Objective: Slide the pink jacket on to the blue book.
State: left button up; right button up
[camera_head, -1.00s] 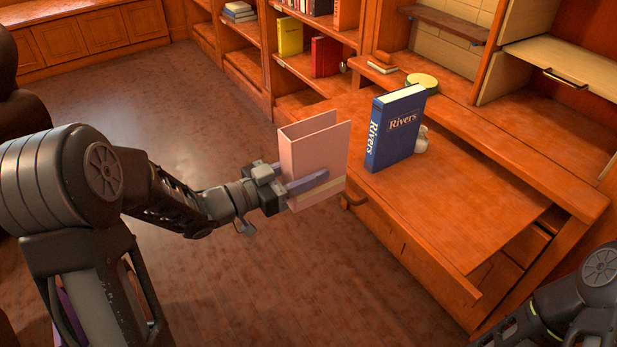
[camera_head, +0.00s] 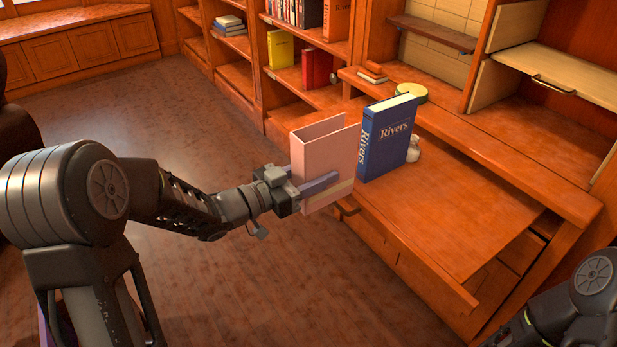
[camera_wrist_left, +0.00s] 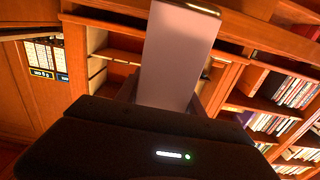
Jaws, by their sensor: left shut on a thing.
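The pink jacket (camera_head: 318,158) is upright, an open-fronted sleeve held at the left edge of the desk. My left gripper (camera_head: 318,186) is shut on it, with its fingers across the jacket's lower part. In the left wrist view the jacket (camera_wrist_left: 178,60) rises beyond the dark gripper body as a pale panel. The blue book (camera_head: 386,142), titled "Rivers", stands upright on the desk just right of the jacket. A narrow gap seems to separate them; I cannot tell the exact distance. My right gripper is not in view; only part of my right arm shows.
The wooden desk (camera_head: 440,225) has a clear front surface. A small white object (camera_head: 413,149) stands behind the book, and a round green-topped tin (camera_head: 411,93) sits farther back. Shelves hold a yellow book (camera_head: 280,49) and a red book (camera_head: 317,68). Open floor lies left of the desk.

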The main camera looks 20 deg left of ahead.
aim_at(363, 152)
pick_arm(q)
jog(key=shift+w+d, duration=0.3)
jog(key=shift+w, duration=0.05)
dwell(1.6)
jog(key=shift+b+x, duration=0.8)
jog(key=shift+x, duration=1.9)
jog(key=shift+b+x, duration=0.55)
jog(key=shift+x, duration=3.85)
